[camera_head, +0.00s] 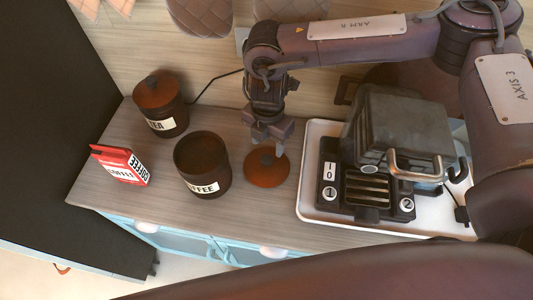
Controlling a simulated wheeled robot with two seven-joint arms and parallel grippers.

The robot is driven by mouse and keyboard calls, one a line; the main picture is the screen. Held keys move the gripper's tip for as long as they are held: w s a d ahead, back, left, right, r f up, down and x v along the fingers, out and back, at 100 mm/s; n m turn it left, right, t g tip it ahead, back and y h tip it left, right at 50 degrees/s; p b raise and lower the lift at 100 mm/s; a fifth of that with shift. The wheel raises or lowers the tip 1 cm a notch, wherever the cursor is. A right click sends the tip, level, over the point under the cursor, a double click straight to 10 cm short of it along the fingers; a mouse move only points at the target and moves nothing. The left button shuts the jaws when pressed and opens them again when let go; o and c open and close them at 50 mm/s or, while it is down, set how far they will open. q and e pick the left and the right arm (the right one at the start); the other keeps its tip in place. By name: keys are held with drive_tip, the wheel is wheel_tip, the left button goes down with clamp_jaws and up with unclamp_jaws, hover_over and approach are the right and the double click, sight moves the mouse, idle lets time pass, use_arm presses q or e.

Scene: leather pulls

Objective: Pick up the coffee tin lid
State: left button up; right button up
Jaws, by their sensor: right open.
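The coffee tin lid (267,170) is a round, reddish-brown disc with a small dark knob on top. It lies flat on the grey wooden counter, right of the open dark coffee tin (202,165) with its "COFFEE" label. My right gripper (266,140) is open and points down just above the lid, at its far side. Its fingers overlap the lid's far edge and partly hide it; I cannot tell whether they touch it. My left gripper is not in view.
A closed tea tin (160,104) and a red coffee packet (120,164) stand at the left. A white tray (312,205) with a sandwich-press-like appliance (402,135) sits close to the lid's right. The counter's front edge, above blue drawers, is near.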

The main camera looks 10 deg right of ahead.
sight(267, 158)
drive_tip(key=shift+s+a+f+p, duration=0.1)
drive_tip(key=shift+s+f+p, duration=0.15)
drive_tip(key=shift+f+p, duration=0.3)
drive_tip(key=shift+s+a+f+p, duration=0.1)
drive_tip(key=shift+s+f+p, duration=0.2)
drive_tip(key=shift+f, duration=0.4)
drive_tip(key=f, duration=0.1)
drive_tip(key=w+f+p, duration=0.1)
drive_tip(key=f, duration=0.1)
drive_tip(key=shift+f, duration=0.55)
drive_tip(key=shift+s, duration=0.1)
drive_tip(key=c, duration=0.7)
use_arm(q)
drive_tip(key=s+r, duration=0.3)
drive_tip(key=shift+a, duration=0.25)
use_arm(e)
clamp_jaws()
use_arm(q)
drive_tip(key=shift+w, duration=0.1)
